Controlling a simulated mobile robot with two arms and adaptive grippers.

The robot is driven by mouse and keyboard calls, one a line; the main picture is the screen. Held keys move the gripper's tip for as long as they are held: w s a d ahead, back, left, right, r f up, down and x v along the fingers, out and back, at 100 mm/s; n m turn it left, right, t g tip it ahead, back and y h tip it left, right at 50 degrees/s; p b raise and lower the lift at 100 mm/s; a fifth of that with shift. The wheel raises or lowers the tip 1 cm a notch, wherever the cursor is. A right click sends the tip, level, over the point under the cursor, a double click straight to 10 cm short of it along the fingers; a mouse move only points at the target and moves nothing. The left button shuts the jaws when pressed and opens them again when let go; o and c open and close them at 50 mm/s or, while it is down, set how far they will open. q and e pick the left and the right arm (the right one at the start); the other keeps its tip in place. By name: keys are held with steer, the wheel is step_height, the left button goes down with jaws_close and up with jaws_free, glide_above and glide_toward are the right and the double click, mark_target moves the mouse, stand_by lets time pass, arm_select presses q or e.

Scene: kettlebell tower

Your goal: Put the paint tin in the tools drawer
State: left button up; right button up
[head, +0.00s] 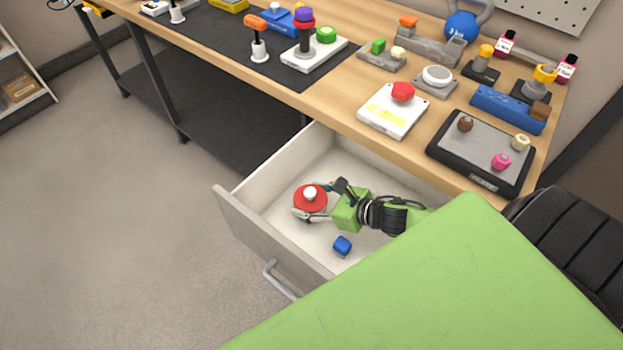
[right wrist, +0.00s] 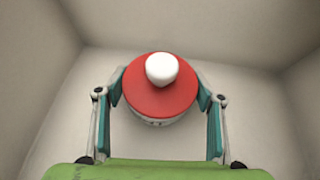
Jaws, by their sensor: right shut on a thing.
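The paint tin (head: 318,200) has a red lid with a white knob on top. It is inside the open tools drawer (head: 240,222), towards the drawer's left part in the head view. My right gripper (head: 311,204) reaches down into the drawer and is shut on the tin. In the right wrist view the tin (right wrist: 160,92) sits upright between the two fingertips of the gripper (right wrist: 160,98), with drawer walls around it. Whether the tin touches the drawer floor is hard to tell. My left gripper does not show.
A small blue block (head: 342,246) lies on the drawer floor near the gripper. The workbench (head: 345,113) above holds several tools, a black tray-like scale (head: 490,150), a white device with a red knob (head: 393,112) and a blue kettlebell (head: 461,27). The floor to the left is clear.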

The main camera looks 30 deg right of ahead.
steer(key=shift+w+f, duration=0.1)
steer(key=shift+f, duration=0.55)
steer(key=o, duration=1.2)
steer(key=shift+f, duration=0.1)
steer(key=v, duration=1.2)
steer(key=shift+p, duration=0.3)
